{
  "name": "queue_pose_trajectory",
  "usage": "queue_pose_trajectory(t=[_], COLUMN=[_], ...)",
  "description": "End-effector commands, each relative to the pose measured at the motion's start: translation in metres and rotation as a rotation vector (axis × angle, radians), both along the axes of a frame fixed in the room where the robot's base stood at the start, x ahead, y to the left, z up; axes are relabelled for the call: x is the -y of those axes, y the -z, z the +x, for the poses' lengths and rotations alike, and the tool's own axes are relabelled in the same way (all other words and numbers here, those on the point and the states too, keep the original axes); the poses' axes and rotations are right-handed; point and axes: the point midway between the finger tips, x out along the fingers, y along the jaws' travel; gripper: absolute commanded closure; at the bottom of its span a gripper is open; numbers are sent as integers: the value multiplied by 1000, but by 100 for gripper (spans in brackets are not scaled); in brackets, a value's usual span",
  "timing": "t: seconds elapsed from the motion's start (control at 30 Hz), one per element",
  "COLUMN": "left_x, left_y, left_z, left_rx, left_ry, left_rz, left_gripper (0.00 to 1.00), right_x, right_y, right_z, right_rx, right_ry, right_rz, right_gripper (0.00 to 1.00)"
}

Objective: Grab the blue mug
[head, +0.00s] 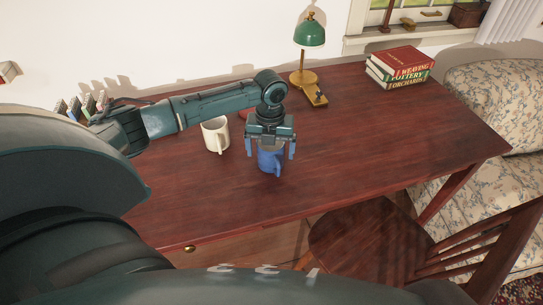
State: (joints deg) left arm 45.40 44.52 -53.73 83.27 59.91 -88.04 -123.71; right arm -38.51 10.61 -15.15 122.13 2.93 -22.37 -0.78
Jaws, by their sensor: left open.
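The blue mug (268,161) stands upright on the dark wooden desk (370,144), with its handle toward the front right. My left gripper (271,153) is directly above it, pointing down. Its two fingers are open, one on the left and one on the right of the mug. The mug's rim is partly hidden by the gripper. I cannot tell whether the fingers touch it. My right gripper is not in view.
A white mug (214,135) stands left of the blue mug. A green lamp (309,34) and stacked books (400,67) are toward the back. A wooden chair (370,245) is at the front right. The desk's right part is clear.

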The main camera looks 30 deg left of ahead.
Motion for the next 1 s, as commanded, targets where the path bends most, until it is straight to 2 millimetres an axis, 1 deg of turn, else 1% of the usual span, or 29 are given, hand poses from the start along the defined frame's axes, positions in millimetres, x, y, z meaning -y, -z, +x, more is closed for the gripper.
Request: queue_pose_trajectory(t=[0.17,0.2,0.87,0.9,1.0], left_x=[0,0,0,0,0], left_y=[0,0,0,-1,-1], left_z=[0,0,0,0,0], left_rx=[0,0,0,1,1], left_ry=[1,1,0,0,0], left_rz=[0,0,0,0,0], left_gripper=[11,12,66,68,68], right_x=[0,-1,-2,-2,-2], right_y=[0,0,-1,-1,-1], right_z=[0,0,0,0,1], right_rx=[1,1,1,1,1], right_ry=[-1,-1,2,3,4], right_rz=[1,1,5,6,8], right_gripper=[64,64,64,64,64])
